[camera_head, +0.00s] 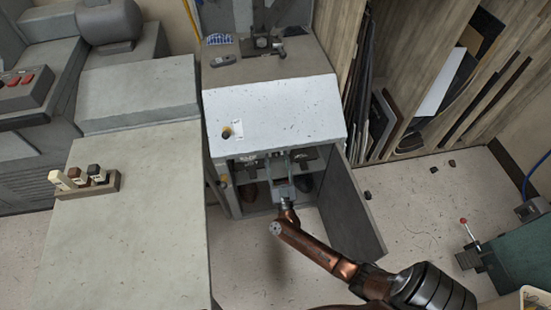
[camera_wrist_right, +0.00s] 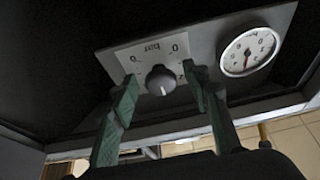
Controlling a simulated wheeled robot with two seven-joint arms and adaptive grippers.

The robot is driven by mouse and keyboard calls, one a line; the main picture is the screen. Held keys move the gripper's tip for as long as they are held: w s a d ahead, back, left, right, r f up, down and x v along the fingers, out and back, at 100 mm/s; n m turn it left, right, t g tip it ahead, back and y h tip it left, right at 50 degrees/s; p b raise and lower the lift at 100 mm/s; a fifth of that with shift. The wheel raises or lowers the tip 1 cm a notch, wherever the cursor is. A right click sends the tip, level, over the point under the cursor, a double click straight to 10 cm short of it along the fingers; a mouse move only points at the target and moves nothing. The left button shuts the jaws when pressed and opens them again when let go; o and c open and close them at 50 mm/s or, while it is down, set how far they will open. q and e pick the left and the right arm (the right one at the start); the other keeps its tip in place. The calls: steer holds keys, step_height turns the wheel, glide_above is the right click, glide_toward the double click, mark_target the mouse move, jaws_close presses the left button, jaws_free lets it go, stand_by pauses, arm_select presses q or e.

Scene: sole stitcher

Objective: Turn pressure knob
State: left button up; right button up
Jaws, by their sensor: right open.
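The pressure knob (camera_wrist_right: 160,80) is a dark round knob with a white pointer line on a light plate marked "bar". In the right wrist view my right gripper (camera_wrist_right: 158,84) is open, with one green finger on each side of the knob. I cannot tell whether the fingers touch it. In the head view my right gripper (camera_head: 281,162) reaches into the open front of the grey machine (camera_head: 277,110); the knob is hidden there. My left gripper is in neither view.
A round white gauge (camera_wrist_right: 249,51) sits to the right of the knob. The open cabinet door (camera_head: 353,203) stands right of my right arm. A grey table (camera_head: 135,240) with small stamps in a wooden rack (camera_head: 87,188) is on the left. Shelves of boards (camera_head: 440,90) line the right.

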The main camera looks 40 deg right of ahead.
steer(key=shift+c, duration=0.2)
steer(key=c, duration=1.1)
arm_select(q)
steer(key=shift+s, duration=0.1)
